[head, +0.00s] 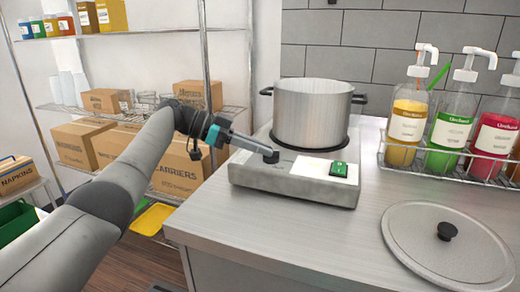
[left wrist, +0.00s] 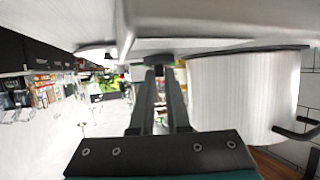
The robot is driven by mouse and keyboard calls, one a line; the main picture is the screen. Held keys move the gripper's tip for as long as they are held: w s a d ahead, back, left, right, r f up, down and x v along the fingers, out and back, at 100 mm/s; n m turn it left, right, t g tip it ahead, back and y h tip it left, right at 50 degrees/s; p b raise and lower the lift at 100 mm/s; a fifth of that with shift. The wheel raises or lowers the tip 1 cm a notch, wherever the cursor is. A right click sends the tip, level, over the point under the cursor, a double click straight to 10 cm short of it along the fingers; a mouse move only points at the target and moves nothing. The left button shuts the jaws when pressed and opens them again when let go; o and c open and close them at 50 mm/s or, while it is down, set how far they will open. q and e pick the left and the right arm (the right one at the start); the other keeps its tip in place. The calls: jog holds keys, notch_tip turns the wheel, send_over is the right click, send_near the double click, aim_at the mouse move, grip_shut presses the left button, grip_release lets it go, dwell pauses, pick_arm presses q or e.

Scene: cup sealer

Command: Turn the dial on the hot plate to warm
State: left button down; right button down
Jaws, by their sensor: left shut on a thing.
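The hot plate (head: 255,177) is a low pale grey box at the left end of the counter. A steel pot (head: 310,112) stands on its burner. The dial (head: 272,157) is a small dark knob on the left of the hot plate's front top, mostly hidden by the fingers. My left gripper (head: 266,151) reaches in from the left and is shut on the dial. In the left wrist view, the fingertips (left wrist: 160,72) meet the dark round dial (left wrist: 158,58). The dial's setting cannot be read. A green switch (head: 340,170) sits at the right of the panel. My right gripper is not in view.
A round lid (head: 425,262) with a black knob lies on the counter at the lower right. A wire rack (head: 395,160) of pump bottles stands at the right. Shelves with cardboard boxes (head: 80,142) are at the left. The counter (head: 300,230) in front of the hot plate is clear.

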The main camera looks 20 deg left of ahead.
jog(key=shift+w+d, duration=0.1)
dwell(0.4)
pick_arm(q)
jog(key=c, duration=0.9)
grip_release()
